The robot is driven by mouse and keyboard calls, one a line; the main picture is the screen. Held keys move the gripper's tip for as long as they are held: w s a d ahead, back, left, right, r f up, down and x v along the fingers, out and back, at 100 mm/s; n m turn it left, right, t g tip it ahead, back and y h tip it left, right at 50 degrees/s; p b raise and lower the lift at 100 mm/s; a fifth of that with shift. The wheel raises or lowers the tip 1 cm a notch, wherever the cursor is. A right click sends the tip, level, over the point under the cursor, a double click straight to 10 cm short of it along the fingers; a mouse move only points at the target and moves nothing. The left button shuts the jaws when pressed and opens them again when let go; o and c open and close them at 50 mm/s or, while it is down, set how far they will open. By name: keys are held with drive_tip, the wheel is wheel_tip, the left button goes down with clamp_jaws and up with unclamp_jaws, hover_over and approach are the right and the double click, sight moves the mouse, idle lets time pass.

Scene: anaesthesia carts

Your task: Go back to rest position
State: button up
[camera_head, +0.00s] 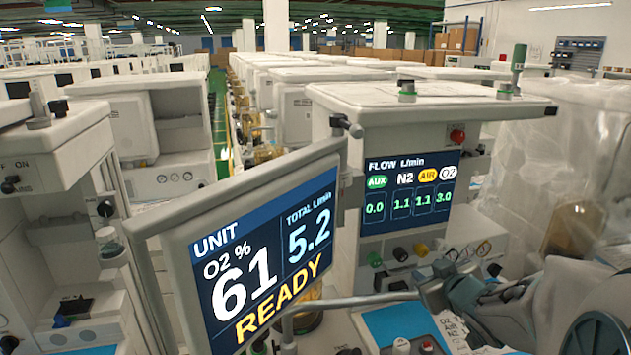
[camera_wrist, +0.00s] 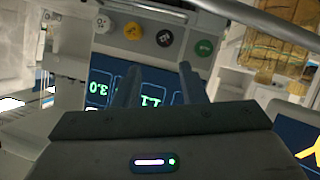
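My gripper (camera_wrist: 160,69) shows in the wrist view with two dark fingers apart and nothing between them. The fingers point toward the flow panel of an anaesthesia cart, with the flow display (camera_wrist: 110,78) partly hidden behind them. Beyond the fingertips is a row of green (camera_wrist: 205,47), black (camera_wrist: 165,38), yellow (camera_wrist: 133,31) and white (camera_wrist: 102,23) knobs. In the head view the flow display (camera_head: 409,191) reads AUX 0.0, N2 1.1, AIR 1.1, O2 3.0. My arm is at the lower right there; its fingertips are hard to make out.
A tilted monitor (camera_head: 258,255) stands close in front, reading O2 61 %, total 5.2 L/min, READY. A metal rail (camera_head: 345,301) crosses below the panel. A clear plastic cover (camera_head: 560,150) is at right. Another cart (camera_head: 60,190) stands at left; a green-floored aisle (camera_head: 221,125) runs back.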

drive_tip(key=s+a+f+m+g, duration=0.2)
drive_tip(key=s+a+g, duration=0.3)
drive_tip(key=s, duration=0.4)
drive_tip(key=s+a+f+m+g, duration=0.1)
drive_tip(key=s+a+m+g, duration=0.1)
drive_tip(key=s+a+g, duration=0.3)
drive_tip(key=s+a, duration=0.3)
drive_tip(key=s, duration=0.2)
drive_tip(key=shift+s+a+f, duration=0.15)
drive_tip(key=shift+a+f, duration=0.1)
drive_tip(key=shift+f, duration=0.1)
idle(2.2)
